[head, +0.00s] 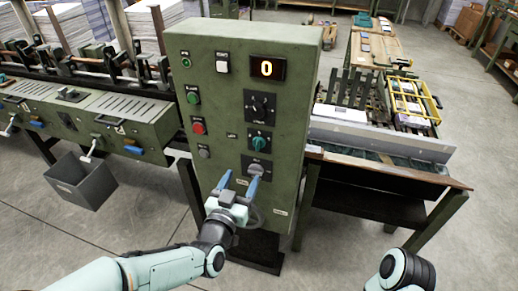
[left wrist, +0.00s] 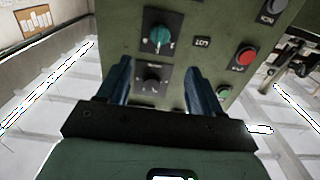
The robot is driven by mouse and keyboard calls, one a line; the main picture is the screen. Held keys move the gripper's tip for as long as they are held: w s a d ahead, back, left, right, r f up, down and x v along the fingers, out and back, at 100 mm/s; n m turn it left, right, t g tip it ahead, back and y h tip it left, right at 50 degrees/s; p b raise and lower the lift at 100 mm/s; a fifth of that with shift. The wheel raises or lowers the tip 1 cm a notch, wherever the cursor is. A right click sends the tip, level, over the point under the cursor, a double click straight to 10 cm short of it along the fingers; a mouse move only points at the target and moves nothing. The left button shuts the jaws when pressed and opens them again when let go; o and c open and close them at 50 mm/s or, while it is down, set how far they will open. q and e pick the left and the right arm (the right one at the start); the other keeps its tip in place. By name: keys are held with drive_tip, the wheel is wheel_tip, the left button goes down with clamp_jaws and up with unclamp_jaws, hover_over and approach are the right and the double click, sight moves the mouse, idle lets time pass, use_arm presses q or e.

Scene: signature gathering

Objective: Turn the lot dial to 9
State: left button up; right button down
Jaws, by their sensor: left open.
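The green control cabinet (head: 228,130) faces me, with a display (head: 267,68) reading 0. Below the display are a black dial (head: 260,106), a teal dial (head: 260,142) and a grey dial (head: 257,168); their labels are too small to read. My left gripper (head: 239,183) is open and empty in front of the lower panel, its blue fingertips overlapping the grey dial's area. In the left wrist view, which looks upside down, a dark dial (left wrist: 152,77) lies between the fingers, apart from them, with the teal dial (left wrist: 157,38) above it. My right gripper is out of view.
Green (head: 193,97) and red (head: 198,128) buttons sit left of the dials. A metal-edged conveyor table (head: 380,145) adjoins the cabinet's right. The floor in front is clear.

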sight(257, 147)
use_arm(q)
drive_tip(key=p+x, duration=0.2)
drive_tip(key=x, duration=1.1)
drive_tip(key=c, duration=1)
